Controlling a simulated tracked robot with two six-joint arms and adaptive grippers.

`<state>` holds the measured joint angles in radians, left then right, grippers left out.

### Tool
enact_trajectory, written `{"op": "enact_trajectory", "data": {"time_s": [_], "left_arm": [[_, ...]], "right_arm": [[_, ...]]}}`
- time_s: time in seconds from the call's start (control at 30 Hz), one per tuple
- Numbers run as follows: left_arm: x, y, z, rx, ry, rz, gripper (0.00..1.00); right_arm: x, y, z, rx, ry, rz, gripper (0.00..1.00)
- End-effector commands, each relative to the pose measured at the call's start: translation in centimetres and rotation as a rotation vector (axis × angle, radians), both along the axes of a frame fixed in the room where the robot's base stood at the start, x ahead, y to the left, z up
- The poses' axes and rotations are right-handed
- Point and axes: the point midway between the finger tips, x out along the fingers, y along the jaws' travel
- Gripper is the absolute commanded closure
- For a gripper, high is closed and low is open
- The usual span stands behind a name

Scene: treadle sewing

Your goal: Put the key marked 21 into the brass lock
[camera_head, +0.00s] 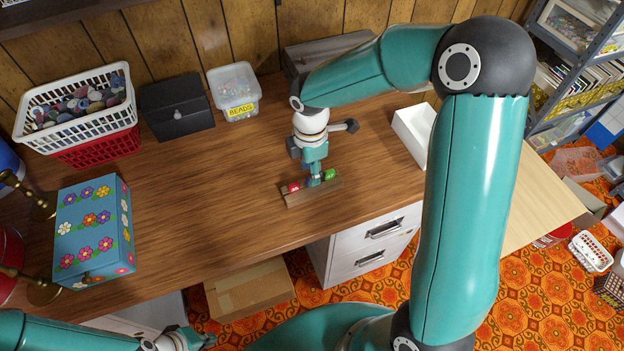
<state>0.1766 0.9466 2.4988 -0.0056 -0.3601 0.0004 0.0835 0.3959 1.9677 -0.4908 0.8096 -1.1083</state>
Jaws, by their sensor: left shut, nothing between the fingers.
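A small wooden block (314,194) lies on the desk and holds a red key tag (293,187) and a green key tag (330,174). Their marks are too small to read. My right gripper (314,181) points down at the block, between the two tags. Its fingertips are too small to show whether it holds a key there. A blue flowered box (95,230) stands at the left of the desk, with a small fitting on its front edge. I cannot make out a brass lock. My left gripper (198,339) is shut and empty at the bottom edge, below the desk front.
A white basket (75,105) of stones, a black box (176,106) and a clear beads tub (235,92) stand along the back. Brass candlesticks (38,205) are at the far left. A white open box (414,130) is partly behind my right arm. The desk's middle left is clear.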

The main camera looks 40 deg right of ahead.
Motion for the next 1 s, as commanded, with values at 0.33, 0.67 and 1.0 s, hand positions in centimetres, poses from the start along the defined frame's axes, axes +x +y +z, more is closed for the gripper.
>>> {"op": "enact_trajectory", "data": {"time_s": [0.33, 0.67, 1.0], "left_arm": [[0.0, 0.0, 0.2, 0.0, 0.0, 0.0, 1.0], [0.0, 0.0, 0.2, 0.0, 0.0, 0.0, 1.0], [0.0, 0.0, 0.2, 0.0, 0.0, 0.0, 1.0]], "right_arm": [[0.0, 0.0, -3.8, 0.0, 0.002, -0.001, 0.61], [0.0, 0.0, -3.8, 0.0, 0.001, -0.001, 0.82], [0.1, 0.0, -3.8, 0.0, 0.001, -0.001, 1.0]]}}
